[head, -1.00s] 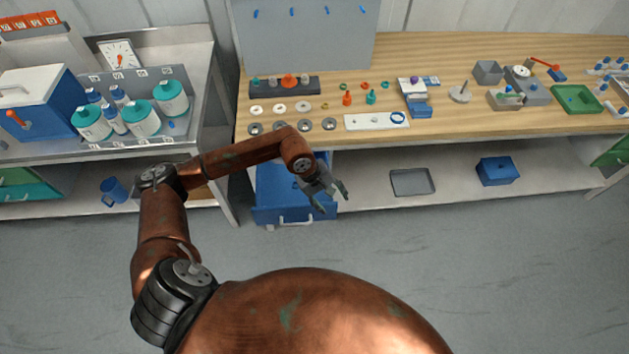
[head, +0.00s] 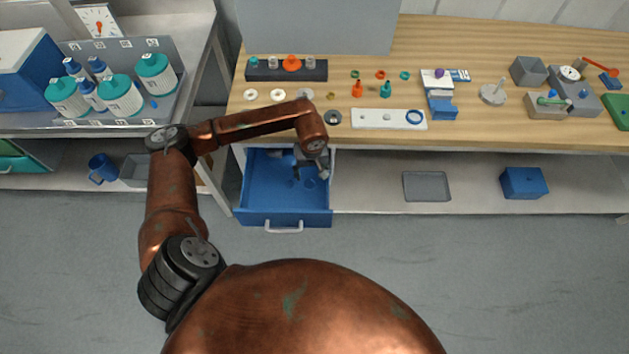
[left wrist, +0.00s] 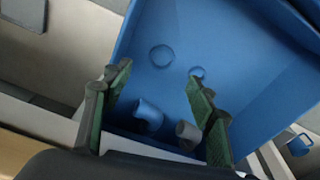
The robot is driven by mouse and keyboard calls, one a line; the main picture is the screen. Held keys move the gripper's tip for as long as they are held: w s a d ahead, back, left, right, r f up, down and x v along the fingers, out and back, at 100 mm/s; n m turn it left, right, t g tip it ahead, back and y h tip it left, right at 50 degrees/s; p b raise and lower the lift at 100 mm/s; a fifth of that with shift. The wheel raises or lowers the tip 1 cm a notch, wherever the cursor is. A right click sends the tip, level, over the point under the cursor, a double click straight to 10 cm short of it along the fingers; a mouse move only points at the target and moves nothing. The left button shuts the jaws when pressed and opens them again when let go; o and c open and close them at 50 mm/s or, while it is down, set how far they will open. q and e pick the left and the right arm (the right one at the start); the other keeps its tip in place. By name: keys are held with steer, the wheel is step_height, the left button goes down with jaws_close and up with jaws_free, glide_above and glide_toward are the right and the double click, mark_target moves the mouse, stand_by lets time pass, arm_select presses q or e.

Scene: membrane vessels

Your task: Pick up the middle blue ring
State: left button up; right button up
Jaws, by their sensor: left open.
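The blue drawer (head: 262,205) under the wooden bench is pulled open. In the left wrist view several ring-shaped parts are inside it: a larger blue ring (left wrist: 162,56), a small blue ring (left wrist: 197,72), a blue ring on its side (left wrist: 148,114) and a grey ring (left wrist: 187,131). I cannot tell which is the middle one. My left gripper (head: 312,168) is over the drawer's right rear part. In the left wrist view its green fingers (left wrist: 160,85) are open and empty, with the rings beyond and between them. My right gripper is not in view.
A grey tray (head: 427,186) and a blue box (head: 524,183) are on the lower shelf. Floor before the drawer is clear.

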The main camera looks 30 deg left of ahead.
mark_target(310, 185)
arm_select(q)
steer(key=f, duration=0.5)
steer(key=a+f+b, duration=0.1)
steer(key=f, duration=0.2)
steer(key=shift+w, duration=0.25)
steer(key=shift+r, duration=0.1)
steer(key=shift+c, duration=0.6)
steer(key=c, duration=0.7)
